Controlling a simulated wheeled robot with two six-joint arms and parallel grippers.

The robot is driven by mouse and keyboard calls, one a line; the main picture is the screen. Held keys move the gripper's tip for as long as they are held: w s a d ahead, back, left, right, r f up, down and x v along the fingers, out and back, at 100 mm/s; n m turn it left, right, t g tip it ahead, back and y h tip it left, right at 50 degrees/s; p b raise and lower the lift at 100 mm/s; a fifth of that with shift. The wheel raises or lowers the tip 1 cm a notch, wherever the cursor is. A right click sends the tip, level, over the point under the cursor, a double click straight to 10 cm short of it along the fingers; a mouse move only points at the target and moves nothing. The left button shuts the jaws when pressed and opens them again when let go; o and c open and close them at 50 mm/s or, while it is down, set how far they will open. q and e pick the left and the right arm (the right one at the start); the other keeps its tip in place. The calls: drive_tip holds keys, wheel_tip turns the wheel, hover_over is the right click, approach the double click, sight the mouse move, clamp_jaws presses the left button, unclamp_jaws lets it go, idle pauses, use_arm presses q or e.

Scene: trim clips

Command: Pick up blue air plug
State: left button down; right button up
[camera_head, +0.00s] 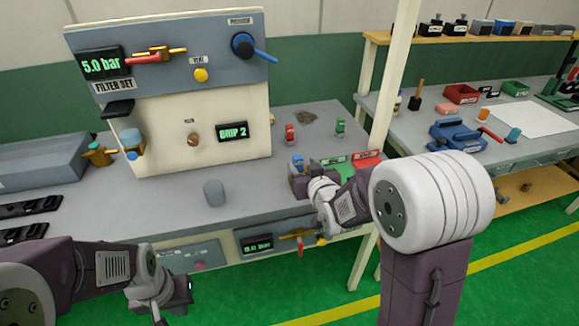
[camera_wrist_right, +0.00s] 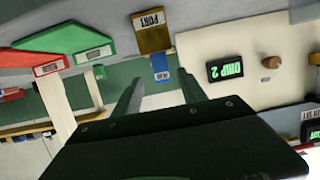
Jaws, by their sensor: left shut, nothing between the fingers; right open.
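The blue air plug (camera_head: 297,163) stands upright at the front right of the grey bench in the head view. My left gripper (camera_head: 186,291) is shut and empty at the lower left, in front of the bench.
Red (camera_head: 369,160) and green (camera_head: 334,169) labelled trays lie right of the plug. A red plug (camera_head: 289,133) and a green plug (camera_head: 340,127) stand behind. A pale post (camera_head: 385,110) rises at right.

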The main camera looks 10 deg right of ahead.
sight(298, 164)
drive_tip(key=shift+s+a+f, duration=0.15)
drive_tip(key=shift+s+a, duration=0.35)
drive_tip(key=shift+s, duration=0.35)
drive_tip(key=shift+w+a, duration=0.1)
drive_tip(key=shift+w, duration=0.05)
drive_tip(key=x, duration=0.2)
drive_tip(key=d+x, duration=0.1)
drive_tip(key=x, duration=0.1)
drive_tip(key=shift+w+f, duration=0.15)
drive_tip(key=shift+f, duration=0.05)
drive_tip(key=shift+w+a+r, duration=0.15)
drive_tip(key=shift+a, duration=0.05)
drive_tip(key=x, duration=0.5)
drive_tip(key=shift+d, duration=0.2)
drive_tip(key=shift+s+r, duration=0.15)
drive_tip(key=shift+s, duration=0.05)
clamp_jaws()
